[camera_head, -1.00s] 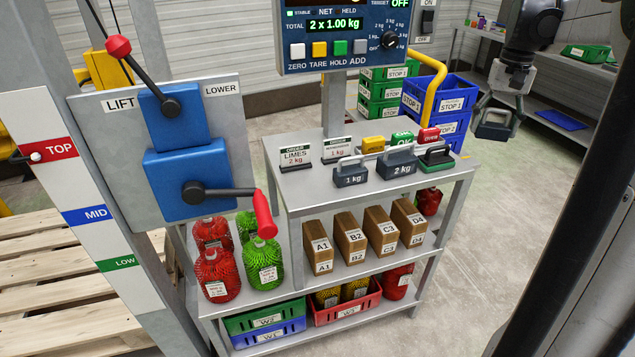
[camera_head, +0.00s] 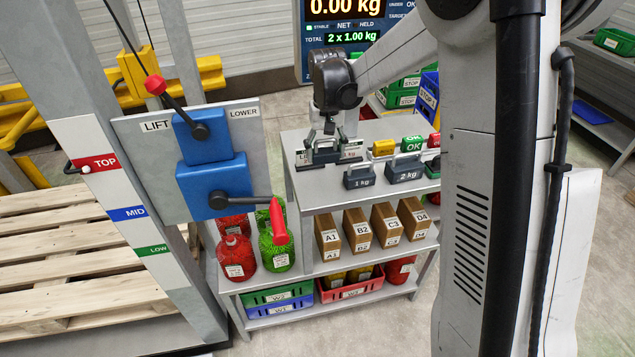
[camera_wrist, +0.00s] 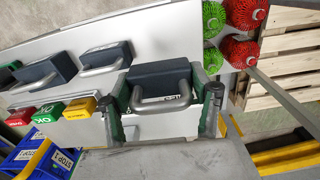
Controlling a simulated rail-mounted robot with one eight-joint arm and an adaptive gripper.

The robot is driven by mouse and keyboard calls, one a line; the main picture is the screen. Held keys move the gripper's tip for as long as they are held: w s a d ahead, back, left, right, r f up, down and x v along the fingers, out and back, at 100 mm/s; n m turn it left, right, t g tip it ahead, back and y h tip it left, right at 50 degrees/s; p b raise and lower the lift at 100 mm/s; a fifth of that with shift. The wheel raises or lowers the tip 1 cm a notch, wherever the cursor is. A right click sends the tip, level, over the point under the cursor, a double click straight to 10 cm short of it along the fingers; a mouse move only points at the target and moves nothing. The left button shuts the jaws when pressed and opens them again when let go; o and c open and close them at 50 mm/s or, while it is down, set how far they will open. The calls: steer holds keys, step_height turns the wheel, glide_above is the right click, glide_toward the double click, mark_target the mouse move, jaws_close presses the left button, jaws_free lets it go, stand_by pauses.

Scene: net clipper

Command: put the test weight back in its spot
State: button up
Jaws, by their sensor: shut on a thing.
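The weight's spot cannot be made out; my arm hides the shelf's right end in the head view.
The 1 kg weight (camera_head: 359,179) and 2 kg weight (camera_head: 405,170) stand to the right on the shelf. Yellow (camera_head: 383,148) and green OK (camera_head: 411,143) blocks are behind them. The lift lever panel (camera_head: 250,150) is close on the left. Brown boxes (camera_head: 357,228) are below.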

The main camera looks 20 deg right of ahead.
mark_target(318, 190)
steer(key=shift+a, duration=0.8)
steer(key=shift+a+f, duration=0.25)
steer(key=shift+f, duration=0.05)
step_height(318, 190, down, 10)
steer(key=shift+s+r+p, duration=0.1)
steer(key=shift+r+p, duration=0.05)
steer(key=shift+p, duration=0.3)
steer(key=shift+f, duration=0.25)
steer(key=o, duration=1.8)
steer(key=shift+r, duration=0.1)
steer(key=shift+r, duration=0.15)
